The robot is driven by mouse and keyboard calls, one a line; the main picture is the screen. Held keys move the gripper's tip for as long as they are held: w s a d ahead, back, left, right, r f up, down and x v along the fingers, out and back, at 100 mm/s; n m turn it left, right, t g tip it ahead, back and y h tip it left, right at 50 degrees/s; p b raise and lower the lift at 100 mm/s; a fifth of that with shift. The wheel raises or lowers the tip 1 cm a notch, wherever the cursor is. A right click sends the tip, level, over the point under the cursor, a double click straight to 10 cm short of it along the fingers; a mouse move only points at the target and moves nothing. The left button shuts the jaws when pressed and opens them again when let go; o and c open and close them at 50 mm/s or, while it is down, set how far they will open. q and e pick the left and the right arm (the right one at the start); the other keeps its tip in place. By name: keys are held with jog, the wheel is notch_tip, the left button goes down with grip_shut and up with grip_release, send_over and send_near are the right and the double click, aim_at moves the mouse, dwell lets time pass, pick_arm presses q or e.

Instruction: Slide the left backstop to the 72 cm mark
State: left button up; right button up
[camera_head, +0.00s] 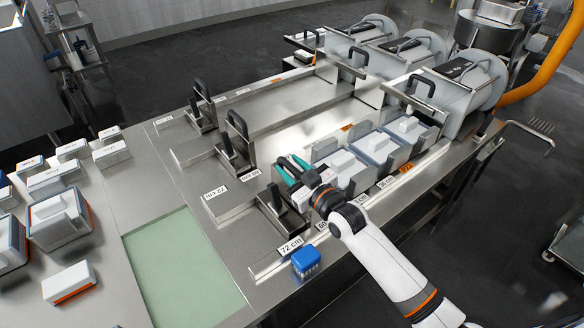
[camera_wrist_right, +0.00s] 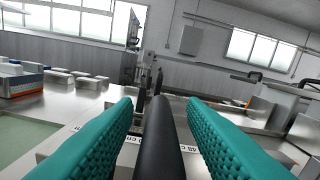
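The left backstop (camera_head: 275,200) of the front lane stands on the steel table, with a dark upright part showing beside my right gripper. My left gripper is not in view.
White-lidded moulds (camera_head: 377,147) stand in the front lane right of my gripper, before the round press (camera_head: 465,85). A blue block (camera_head: 305,262) sits by the 72 cm label. Another lane's backstop (camera_head: 238,130) stands behind. A green mat (camera_head: 180,270) lies left.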

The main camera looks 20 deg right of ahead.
jog(key=shift+c, duration=0.6)
grip_shut()
jog(key=shift+s+a+r+p, duration=0.1)
jog(key=shift+s+a+p, duration=0.05)
jog(key=shift+a+p, duration=0.2)
jog(key=s+a+p, duration=0.3)
jog(key=s+a, duration=0.1)
jog(key=a, duration=0.7)
jog(key=shift+p, duration=0.4)
jog(key=shift+o, duration=0.6)
grip_release()
jog(key=shift+a, duration=0.15)
